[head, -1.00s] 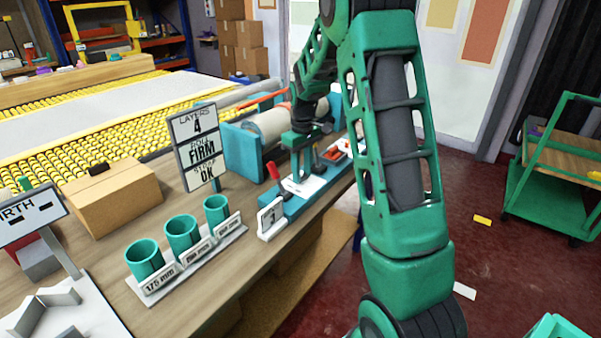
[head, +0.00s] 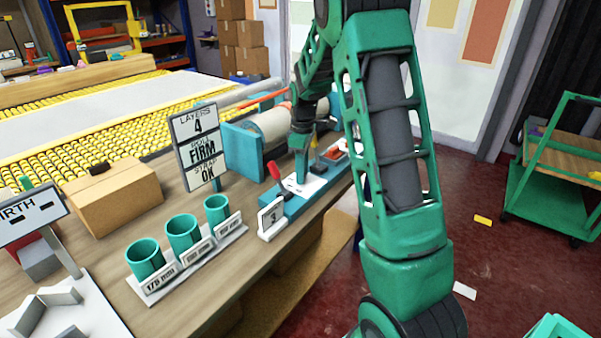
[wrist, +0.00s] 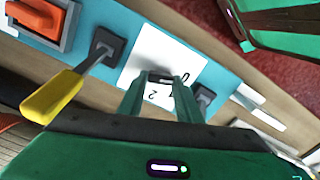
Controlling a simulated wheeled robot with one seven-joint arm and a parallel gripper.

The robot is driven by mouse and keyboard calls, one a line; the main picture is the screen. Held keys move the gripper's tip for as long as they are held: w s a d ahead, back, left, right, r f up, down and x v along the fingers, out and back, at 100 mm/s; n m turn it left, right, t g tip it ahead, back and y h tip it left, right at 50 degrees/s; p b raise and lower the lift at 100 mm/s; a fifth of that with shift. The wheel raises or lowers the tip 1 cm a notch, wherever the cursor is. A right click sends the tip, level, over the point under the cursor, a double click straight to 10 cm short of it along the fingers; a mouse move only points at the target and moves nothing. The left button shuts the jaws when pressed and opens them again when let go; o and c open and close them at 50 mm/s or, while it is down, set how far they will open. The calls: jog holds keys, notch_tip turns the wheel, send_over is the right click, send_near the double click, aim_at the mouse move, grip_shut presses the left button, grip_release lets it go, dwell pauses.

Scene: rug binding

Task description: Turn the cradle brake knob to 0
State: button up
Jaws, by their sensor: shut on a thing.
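My gripper (wrist: 161,88) is shut on the small dark cradle brake knob (wrist: 161,76), which is mostly hidden between the fingers. The knob stands on a white dial plate (wrist: 152,50) on a teal panel. A 0 shows on the plate beyond the fingers and a 2 shows between them; other marks are covered. In the head view my gripper (head: 300,172) points down at the white plate (head: 313,187) on the teal console (head: 298,203). The knob itself cannot be made out there.
A yellow-handled lever (wrist: 52,97) and an orange rocker switch (wrist: 46,20) are beside the plate. A red-handled lever (head: 273,169) stands at the console's near end, by a small number card (head: 271,218). Teal cups (head: 182,232) and a LAYERS sign (head: 200,148) stand left on the bench.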

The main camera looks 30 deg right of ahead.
jog(key=shift+w+d+r, duration=0.1)
jog(key=shift+w+d, duration=0.05)
jog(key=o, duration=0.9)
jog(key=shift+c, duration=0.2)
jog(key=shift+o, duration=0.9)
notch_tip(320, 180, up, 11)
jog(key=shift+f, duration=0.2)
